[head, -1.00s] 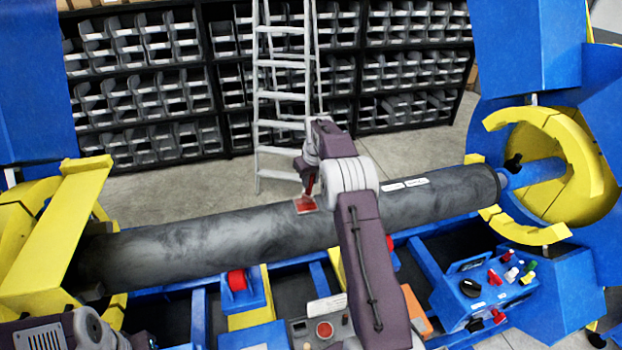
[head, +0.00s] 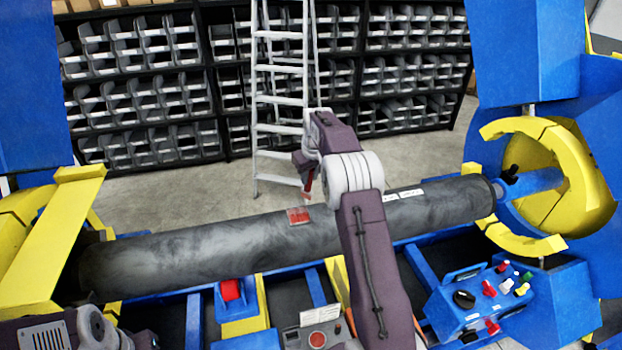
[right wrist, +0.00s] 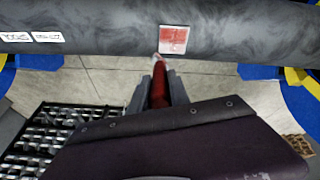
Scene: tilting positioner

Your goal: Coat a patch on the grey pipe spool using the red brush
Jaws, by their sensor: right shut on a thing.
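The grey pipe spool (head: 200,250) lies across the head view between the positioner's two ends. A small square patch with red coating and a pale border (head: 299,215) is on its upper side, left of my right arm. It also shows in the right wrist view (right wrist: 173,39), with pale streaks in the red. My right gripper (right wrist: 158,88) is shut on the red brush (right wrist: 159,92). The brush (head: 309,187) is above and beside the patch in the head view, and its tip looks apart from the patch. My left gripper is out of view.
Yellow clamps (head: 60,235) and a yellow ring (head: 525,242) stand at the pipe's ends on blue frames. A control box with coloured knobs (head: 485,300) is at front right. A ladder (head: 280,130) and bin shelves (head: 140,50) stand behind.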

